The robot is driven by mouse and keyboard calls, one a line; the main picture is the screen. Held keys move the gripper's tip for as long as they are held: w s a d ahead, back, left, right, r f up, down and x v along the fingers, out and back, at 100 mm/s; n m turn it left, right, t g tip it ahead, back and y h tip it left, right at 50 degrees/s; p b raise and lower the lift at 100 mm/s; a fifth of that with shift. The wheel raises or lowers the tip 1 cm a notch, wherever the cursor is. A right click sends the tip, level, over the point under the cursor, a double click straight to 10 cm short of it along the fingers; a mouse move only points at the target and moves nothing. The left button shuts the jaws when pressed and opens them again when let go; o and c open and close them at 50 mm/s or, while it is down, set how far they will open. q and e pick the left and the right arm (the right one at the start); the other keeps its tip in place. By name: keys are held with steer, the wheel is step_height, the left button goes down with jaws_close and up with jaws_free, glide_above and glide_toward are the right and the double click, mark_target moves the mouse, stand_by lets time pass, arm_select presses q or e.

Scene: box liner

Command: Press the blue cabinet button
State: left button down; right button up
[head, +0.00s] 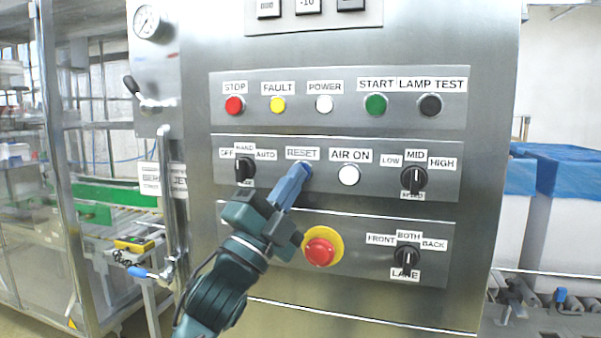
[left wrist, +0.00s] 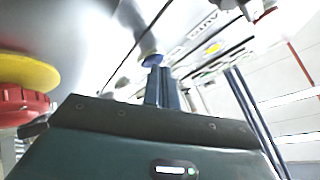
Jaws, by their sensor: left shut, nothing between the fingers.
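The blue button (head: 307,170) sits under the RESET label on the cabinet's middle panel. My left gripper (head: 303,172) is shut and empty, its blue fingertips right at the button and partly covering it. In the left wrist view the shut fingers (left wrist: 161,72) point at the blue button (left wrist: 152,60). Their tips look very close to it; I cannot tell whether they touch or whether the button is pushed in. My right gripper is not in view.
The red emergency stop (head: 320,251) with its yellow ring is just right of my left gripper. A black OFF/HAND/AUTO knob (head: 245,168) is left of the button and the white AIR ON button (head: 349,175) right of it. A door handle (head: 167,210) stands at the left.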

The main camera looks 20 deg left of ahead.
arm_select(q)
steer(key=shift+s, duration=0.75)
steer(key=shift+s+a+p, duration=0.15)
steer(key=shift+s+p, duration=0.2)
steer(key=shift+s, duration=2.2)
